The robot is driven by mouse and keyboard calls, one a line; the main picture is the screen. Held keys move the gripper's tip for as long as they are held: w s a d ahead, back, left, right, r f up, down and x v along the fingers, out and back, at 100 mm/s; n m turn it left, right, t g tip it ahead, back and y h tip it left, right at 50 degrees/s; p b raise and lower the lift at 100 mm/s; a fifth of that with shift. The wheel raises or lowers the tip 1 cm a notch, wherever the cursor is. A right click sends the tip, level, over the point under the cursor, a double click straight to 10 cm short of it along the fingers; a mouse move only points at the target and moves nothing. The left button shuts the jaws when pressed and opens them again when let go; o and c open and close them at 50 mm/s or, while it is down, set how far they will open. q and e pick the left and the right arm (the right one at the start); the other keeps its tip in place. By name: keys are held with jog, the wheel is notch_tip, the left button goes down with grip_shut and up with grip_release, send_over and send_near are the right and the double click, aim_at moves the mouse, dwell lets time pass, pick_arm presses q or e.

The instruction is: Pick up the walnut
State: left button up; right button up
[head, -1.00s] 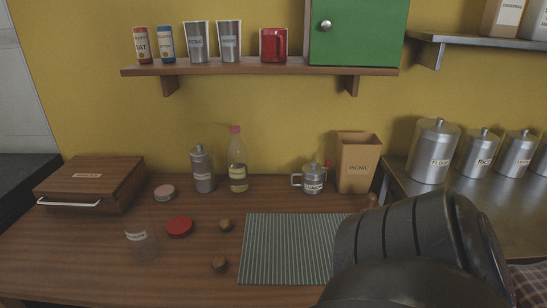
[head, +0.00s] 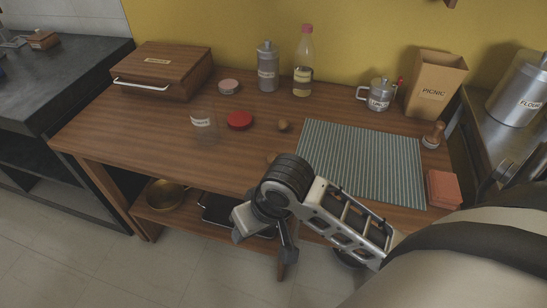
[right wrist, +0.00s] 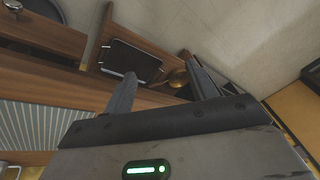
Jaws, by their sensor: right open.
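One walnut (head: 284,125) lies on the wooden table, right of a red lid and left of the striped mat. A second small brown round thing (head: 271,158), likely another walnut, shows only in part behind my right arm. My right gripper (head: 264,246) is in front of the table edge, below the tabletop and apart from both. In the right wrist view its two fingers (right wrist: 160,68) are spread with nothing between them, and no walnut shows. My left gripper is not in view.
A glass jar (head: 203,125), the red lid (head: 240,121) and a striped mat (head: 365,160) lie around the walnut. A canister (head: 268,72) and bottle (head: 303,65) stand behind. A brass bowl (head: 166,195) and dark tray (right wrist: 130,60) sit on the lower shelf.

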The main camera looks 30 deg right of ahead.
jog(key=w+d+r+m+g+h, duration=0.15)
jog(key=w+d+r+m, duration=0.25)
jog(key=w, duration=0.5)
jog(key=m+h, duration=0.2)
jog(key=m, duration=0.6)
send_near(273, 156)
jog(key=shift+g, duration=0.45)
jog(key=f, duration=0.3)
jog(key=w+d+f+b, duration=0.1)
jog(key=f, duration=0.5)
jog(key=shift+w+d+f+b, duration=0.2)
jog(key=shift+f+b, duration=0.15)
jog(key=shift+b, duration=0.05)
jog(key=c, duration=1.1)
jog(key=shift+o, duration=0.2)
